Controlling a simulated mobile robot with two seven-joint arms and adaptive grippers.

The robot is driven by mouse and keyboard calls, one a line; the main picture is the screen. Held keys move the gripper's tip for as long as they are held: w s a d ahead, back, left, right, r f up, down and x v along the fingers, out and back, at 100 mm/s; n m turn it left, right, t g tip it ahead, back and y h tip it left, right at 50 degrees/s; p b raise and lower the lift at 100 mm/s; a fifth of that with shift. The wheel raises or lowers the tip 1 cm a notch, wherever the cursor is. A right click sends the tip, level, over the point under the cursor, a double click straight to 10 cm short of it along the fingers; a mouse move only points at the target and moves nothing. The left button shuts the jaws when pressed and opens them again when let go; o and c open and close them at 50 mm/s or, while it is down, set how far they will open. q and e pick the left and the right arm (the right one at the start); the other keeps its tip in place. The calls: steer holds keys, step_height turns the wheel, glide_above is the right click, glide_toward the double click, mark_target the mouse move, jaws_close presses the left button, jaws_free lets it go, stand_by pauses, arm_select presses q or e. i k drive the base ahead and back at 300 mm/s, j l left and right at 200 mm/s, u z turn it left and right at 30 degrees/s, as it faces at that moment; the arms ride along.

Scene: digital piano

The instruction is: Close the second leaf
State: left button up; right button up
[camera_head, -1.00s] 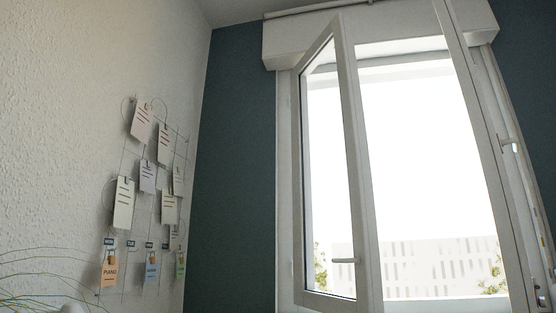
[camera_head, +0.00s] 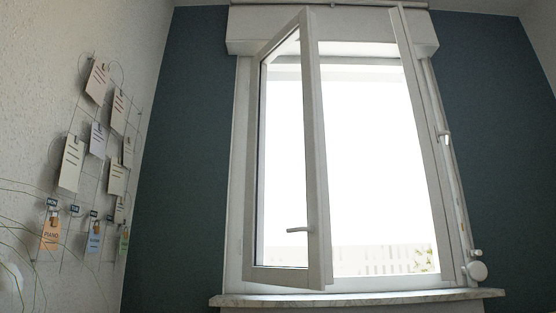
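The window has two white-framed leaves. The right leaf (camera_head: 420,150) is also swung inward and is seen almost edge-on, with a handle (camera_head: 444,137) around mid-height. Bright daylight fills the opening between them. Neither of my grippers shows in the head view.
A pale stone sill (camera_head: 360,298) runs under the window. A round white fitting (camera_head: 476,270) sits at the lower right of the frame. A wire memo grid with several cards (camera_head: 71,163) hangs on the left wall. Dark teal wall (camera_head: 178,150) flanks the window.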

mark_target(319, 273)
steer(key=i+l, duration=0.2)
steer(key=l, duration=0.15)
steer(key=i+l, duration=0.15)
steer(key=l, duration=0.25)
steer(key=i+l, duration=0.2)
steer(key=l, duration=0.15)
steer(key=i+l, duration=0.15)
steer(key=l, duration=0.25)
steer(key=i+l, duration=0.2)
steer(key=l, duration=0.15)
steer(key=u, duration=0.05)
